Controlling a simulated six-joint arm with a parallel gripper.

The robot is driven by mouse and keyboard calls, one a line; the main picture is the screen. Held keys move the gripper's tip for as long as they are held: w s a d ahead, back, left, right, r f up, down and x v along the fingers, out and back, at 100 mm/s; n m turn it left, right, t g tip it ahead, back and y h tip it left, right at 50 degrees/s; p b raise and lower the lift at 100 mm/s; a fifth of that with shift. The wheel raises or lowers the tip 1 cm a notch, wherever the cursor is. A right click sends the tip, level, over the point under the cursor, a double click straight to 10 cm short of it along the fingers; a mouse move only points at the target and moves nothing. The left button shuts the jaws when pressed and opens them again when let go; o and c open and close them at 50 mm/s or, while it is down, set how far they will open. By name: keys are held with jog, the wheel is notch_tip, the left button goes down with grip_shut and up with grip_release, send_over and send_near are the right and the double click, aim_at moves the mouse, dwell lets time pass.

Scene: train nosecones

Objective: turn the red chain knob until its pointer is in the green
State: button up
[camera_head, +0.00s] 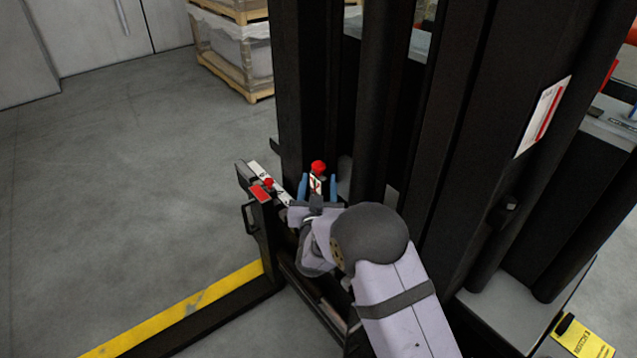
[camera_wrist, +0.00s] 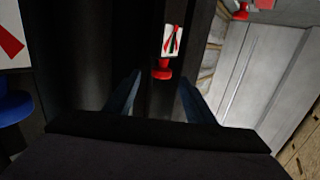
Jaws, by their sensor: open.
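A red knob (camera_head: 318,167) stands by the black mast in the head view, with a white plate (camera_head: 316,184) bearing a red mark just below it. In the wrist view the red knob (camera_wrist: 162,70) shows ahead, in line with the gap between the fingers. Its white plate (camera_wrist: 173,40) has red and dark marks; whether the pointer is in the green is too small to tell. My gripper (camera_head: 318,184) is open, its two blue fingers apart either side of the plate in the head view. The gripper (camera_wrist: 160,80) looks empty in the wrist view.
A second red knob (camera_head: 268,182) sits on a white-labelled bar to the left. A blue knob (camera_wrist: 14,107) is at the wrist view's left edge. The black mast (camera_head: 300,80) rises close behind my gripper. Open grey floor (camera_head: 120,190) lies left.

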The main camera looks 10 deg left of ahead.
aim_at(318, 172)
jog(key=shift+a+f+t, duration=0.2)
jog(key=shift+a+t, duration=0.05)
jog(key=shift+t, duration=0.05)
jog(key=shift+w+a, duration=0.15)
jog(key=shift+w, duration=1.65)
jog(key=shift+w+a, duration=0.1)
jog(key=shift+w, duration=1.7)
jog(key=shift+c, duration=0.5)
jog(key=shift+b, duration=0.3)
jog(key=c, duration=1)
